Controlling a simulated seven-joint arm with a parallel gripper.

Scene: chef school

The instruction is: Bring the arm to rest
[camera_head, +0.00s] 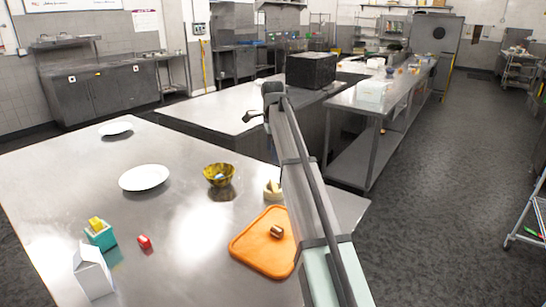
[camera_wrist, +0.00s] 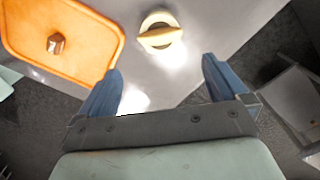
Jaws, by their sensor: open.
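My gripper (camera_wrist: 160,92) is open and empty in the wrist view, its two blue-grey fingers spread apart. It hangs over the metal table (camera_wrist: 195,50) near the table's edge. In the head view my arm stretches away over the table's right side, and I cannot make out the fingers there.
An orange board (camera_head: 252,254) with a small brown thing (camera_head: 276,232) lies beside my arm. A yellow bowl (camera_head: 218,172), white plates (camera_head: 144,178), a red piece (camera_head: 144,242), a teal box (camera_head: 100,238) and a white carton (camera_head: 92,274) stand further left. A black box (camera_head: 311,70) stands behind.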

